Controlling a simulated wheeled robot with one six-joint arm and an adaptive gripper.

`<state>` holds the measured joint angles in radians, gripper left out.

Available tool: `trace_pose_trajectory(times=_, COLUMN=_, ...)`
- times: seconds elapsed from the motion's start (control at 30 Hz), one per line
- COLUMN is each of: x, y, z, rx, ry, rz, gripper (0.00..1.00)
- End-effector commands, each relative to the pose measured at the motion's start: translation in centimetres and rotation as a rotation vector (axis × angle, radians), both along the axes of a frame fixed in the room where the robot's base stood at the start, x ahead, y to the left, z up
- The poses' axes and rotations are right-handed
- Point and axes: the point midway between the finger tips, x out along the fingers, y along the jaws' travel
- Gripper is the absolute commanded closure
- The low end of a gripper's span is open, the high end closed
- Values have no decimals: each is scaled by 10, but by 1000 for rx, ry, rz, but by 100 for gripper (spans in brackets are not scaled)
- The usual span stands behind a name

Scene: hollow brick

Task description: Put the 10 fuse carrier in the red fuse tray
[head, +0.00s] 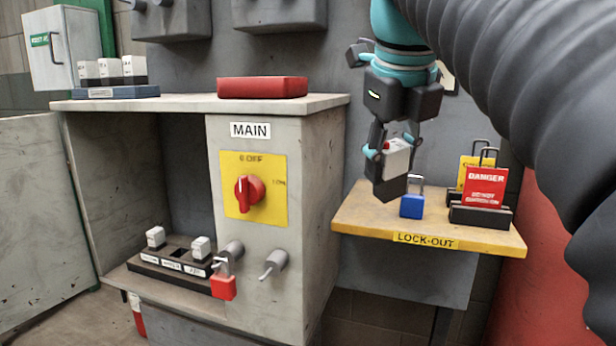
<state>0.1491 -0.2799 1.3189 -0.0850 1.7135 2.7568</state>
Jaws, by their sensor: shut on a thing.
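My gripper (387,158) is shut on a white fuse carrier (399,155) with a small red mark near its top. It holds the carrier in the air above the lock-out shelf, right of the grey cabinet. The carrier's number cannot be read, and the fingers hide part of it. The red fuse tray (262,88) lies on top of the cabinet, to the left of and higher in the picture than my gripper. Its inside cannot be seen well from here.
A blue rack (104,92) with several white carriers stands left of the tray. A black fuse base (170,265) holds two carriers inside the cabinet (325,165). The lock-out shelf (360,215) bears a blue padlock (411,206) and danger tags (484,187). A red padlock (223,287) hangs below the main switch (249,190).

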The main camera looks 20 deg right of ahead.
Motion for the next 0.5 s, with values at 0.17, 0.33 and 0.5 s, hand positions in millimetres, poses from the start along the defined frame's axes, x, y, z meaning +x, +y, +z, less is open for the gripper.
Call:
trace_pose_trajectory(times=0.17, x=32, y=-23, z=1, rx=1, ry=3, rz=-5, gripper=97)
trace_pose_trajectory(times=0.33, x=63, y=-45, z=2, rx=2, ry=2, rz=-6, gripper=97)
trace_pose_trajectory(times=0.5, x=89, y=-63, z=1, rx=1, ry=3, rz=-6, gripper=97)
